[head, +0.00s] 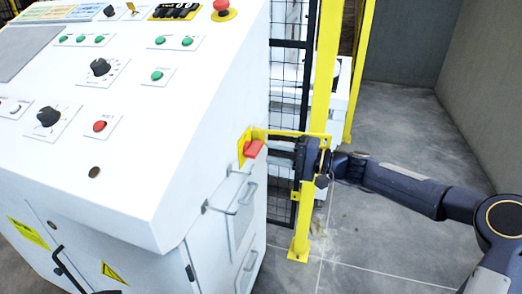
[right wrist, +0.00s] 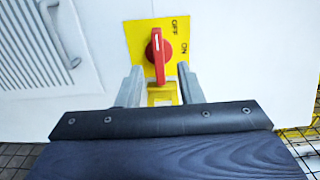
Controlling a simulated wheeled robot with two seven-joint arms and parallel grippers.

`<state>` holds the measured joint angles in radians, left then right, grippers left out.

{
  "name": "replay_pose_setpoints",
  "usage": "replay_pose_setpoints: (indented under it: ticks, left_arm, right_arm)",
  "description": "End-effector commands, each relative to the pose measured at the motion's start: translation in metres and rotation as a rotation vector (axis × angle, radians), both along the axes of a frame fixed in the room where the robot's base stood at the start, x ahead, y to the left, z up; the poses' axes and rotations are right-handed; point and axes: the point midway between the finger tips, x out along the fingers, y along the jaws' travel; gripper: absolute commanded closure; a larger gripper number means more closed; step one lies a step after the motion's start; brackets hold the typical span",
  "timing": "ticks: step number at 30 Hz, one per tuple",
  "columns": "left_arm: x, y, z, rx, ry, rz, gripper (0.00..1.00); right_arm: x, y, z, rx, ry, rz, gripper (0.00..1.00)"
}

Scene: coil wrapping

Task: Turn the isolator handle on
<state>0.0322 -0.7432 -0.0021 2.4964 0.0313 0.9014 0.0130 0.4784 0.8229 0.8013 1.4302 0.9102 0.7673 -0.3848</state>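The isolator handle (right wrist: 157,55) is a red rotary grip on a yellow plate (right wrist: 137,36) marked OFF and ON. In the right wrist view it stands roughly upright in the picture, with a pale line along it. In the head view the red handle (head: 254,148) is on the right side of the white console. My right gripper (right wrist: 159,72) is open, its two grey fingers apart on either side of the handle's lower end. I cannot tell whether they touch it. In the head view the right gripper (head: 270,149) is right beside the handle. My left gripper is out of view.
The white console (head: 130,165) carries knobs and buttons on its sloping top. A yellow post (head: 322,90) and black mesh fence (head: 288,80) stand close to my right gripper. Below the handle is a panel with a grey pull (head: 243,197). Floor at right is open.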

Motion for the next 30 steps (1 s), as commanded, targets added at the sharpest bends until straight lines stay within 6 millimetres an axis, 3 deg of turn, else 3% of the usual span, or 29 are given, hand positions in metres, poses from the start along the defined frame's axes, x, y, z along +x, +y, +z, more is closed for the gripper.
replay_pose_setpoints:
  ticks: [3, 9, 19, 27, 30]
  left_arm:
    - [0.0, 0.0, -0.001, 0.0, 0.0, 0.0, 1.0]
    - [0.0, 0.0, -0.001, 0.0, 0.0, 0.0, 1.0]
    - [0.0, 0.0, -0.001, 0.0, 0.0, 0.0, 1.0]
    - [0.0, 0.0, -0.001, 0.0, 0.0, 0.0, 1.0]
    - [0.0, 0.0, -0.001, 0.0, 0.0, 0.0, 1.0]
  right_arm:
    - [0.006, 0.02, -0.001, -0.001, 0.001, 0.003, 0.66]
    - [0.012, 0.039, -0.001, -0.002, 0.002, 0.001, 0.66]
    - [0.014, 0.043, -0.001, -0.003, 0.001, 0.0, 0.66]
    - [0.014, 0.043, -0.001, -0.003, 0.001, 0.0, 1.0]
    - [0.013, 0.043, -0.001, -0.003, 0.001, 0.0, 1.0]
